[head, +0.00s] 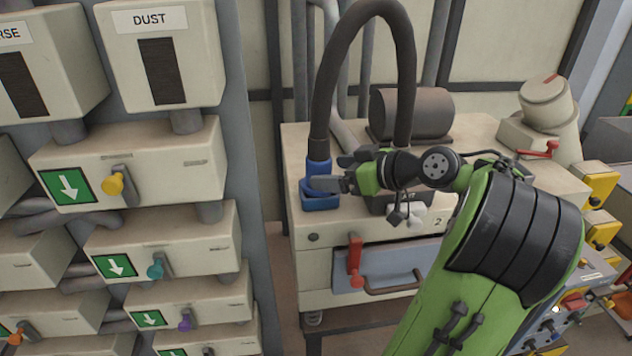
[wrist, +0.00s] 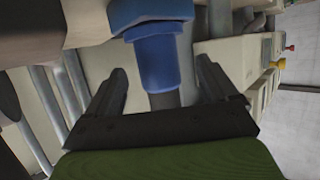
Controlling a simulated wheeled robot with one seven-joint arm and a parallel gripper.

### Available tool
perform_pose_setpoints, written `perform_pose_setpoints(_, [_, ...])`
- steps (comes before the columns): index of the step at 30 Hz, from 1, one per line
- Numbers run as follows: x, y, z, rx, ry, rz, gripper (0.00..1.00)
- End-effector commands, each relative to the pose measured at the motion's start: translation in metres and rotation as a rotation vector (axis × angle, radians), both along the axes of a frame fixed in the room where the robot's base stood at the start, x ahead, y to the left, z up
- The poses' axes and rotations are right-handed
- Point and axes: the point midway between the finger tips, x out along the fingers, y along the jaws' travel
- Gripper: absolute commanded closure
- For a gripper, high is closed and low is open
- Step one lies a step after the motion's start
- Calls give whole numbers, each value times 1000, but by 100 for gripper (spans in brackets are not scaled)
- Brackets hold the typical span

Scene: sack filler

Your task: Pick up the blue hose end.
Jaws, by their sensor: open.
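The blue hose end (head: 319,170) stands upright at the front left corner of the cream machine top, in or on a wider blue base (head: 321,202). A dark hose (head: 332,85) rises from it and arches over to the right. My gripper (head: 336,173) comes in from the right with its fingers at the hose end, partly covering it. In the wrist view the blue hose end (wrist: 163,62) lies between the two open fingers, with a gap visible on each side. My gripper is open and holds nothing.
The cream machine (head: 300,150) carries a dark cylinder (head: 428,112) behind my wrist. A red lever (head: 355,262) and drawer handle are on its front. A rack of cream boxes with coloured knobs, topped by the DUST box (head: 190,75), stands left across a narrow gap.

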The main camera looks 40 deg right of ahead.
Motion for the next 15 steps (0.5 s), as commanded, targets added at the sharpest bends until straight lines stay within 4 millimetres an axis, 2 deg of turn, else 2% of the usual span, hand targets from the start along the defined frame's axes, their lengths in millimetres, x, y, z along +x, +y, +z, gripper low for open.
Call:
perform_pose_setpoints(9, [46, 6, -20, 2, 0, 1, 14])
perform_pose_setpoints(15, [49, 6, -21, 0, 1, -1, 14])
